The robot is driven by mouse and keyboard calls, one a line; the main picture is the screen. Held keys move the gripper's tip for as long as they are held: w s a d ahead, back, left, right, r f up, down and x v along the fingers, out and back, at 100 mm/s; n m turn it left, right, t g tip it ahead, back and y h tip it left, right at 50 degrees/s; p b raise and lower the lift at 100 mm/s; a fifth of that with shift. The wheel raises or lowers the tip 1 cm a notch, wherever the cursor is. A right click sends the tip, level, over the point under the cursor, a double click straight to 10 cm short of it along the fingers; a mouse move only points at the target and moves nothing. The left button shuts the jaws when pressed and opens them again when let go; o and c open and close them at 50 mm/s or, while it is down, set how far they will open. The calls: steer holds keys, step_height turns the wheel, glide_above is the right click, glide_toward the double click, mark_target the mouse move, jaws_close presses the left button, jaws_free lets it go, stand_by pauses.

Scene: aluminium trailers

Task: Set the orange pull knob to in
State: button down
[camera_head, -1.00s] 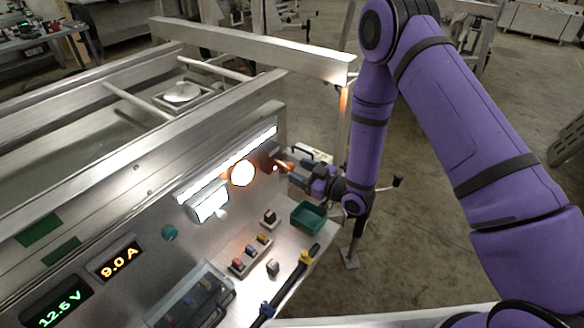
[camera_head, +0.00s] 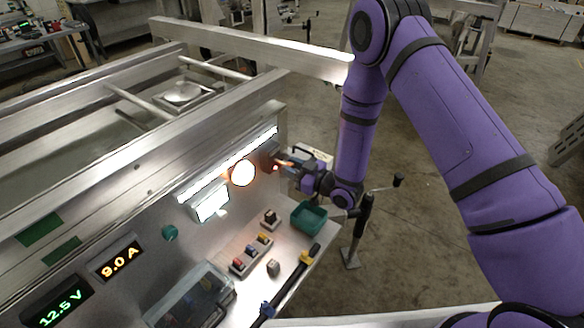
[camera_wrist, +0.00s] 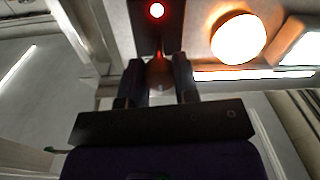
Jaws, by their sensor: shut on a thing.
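The orange pull knob (camera_head: 284,163) is at the right end of the metal panel, beside a dark mounting plate. In the wrist view the knob (camera_wrist: 159,73) is a dim, brownish round shape between my two fingers, below a glowing red lamp. My gripper (camera_head: 288,164) reaches it from the right, and its jaws are shut on the knob. In the wrist view my gripper (camera_wrist: 158,78) has one finger on each side of the knob. The fingers hide part of the knob, and I cannot tell how far it stands out.
A round lit lamp (camera_head: 242,173) and a long light strip (camera_head: 228,165) are close left of the knob. A green bin (camera_head: 309,217) and small switches (camera_head: 251,254) are on the ledge below. Open floor lies to the right.

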mark_target(288, 165)
steer(key=x, duration=0.3)
steer(key=shift+w+a, duration=0.1)
steer(key=shift+a, duration=0.05)
steer(key=c, duration=0.8)
jaws_free()
steer(key=shift+c, duration=0.2)
steer(key=v, duration=1)
steer(key=shift+d, duration=0.3)
